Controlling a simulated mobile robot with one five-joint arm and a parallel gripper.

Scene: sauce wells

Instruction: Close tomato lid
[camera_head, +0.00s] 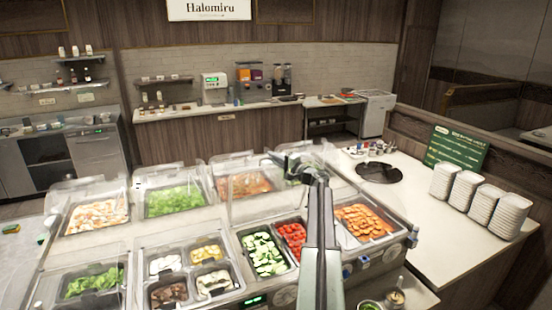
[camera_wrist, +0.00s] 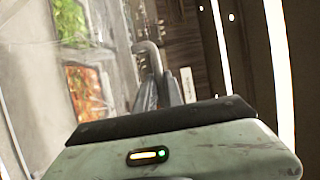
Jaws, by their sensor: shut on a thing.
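The red tomatoes (camera_head: 291,238) lie in an uncovered well of the counter, beside the cucumber slices (camera_head: 263,254). A clear lid (camera_head: 262,203) stands raised behind these two wells, its edges faint. My gripper (camera_head: 283,161) is at the top of this raised lid, with my arm reaching over the counter. In the wrist view my gripper (camera_wrist: 162,88) is shut on a curved grey handle (camera_wrist: 149,52), which appears to belong to the lid. The clear lid beyond is blurred there, and the exact grip is partly hidden.
Lettuce (camera_head: 174,201) and other foods sit in the back wells under clear covers. Sliced orange food (camera_head: 363,222) lies in the well to the right. Stacks of white trays (camera_head: 465,194) and a dark round plate (camera_head: 379,172) stand on the right counter.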

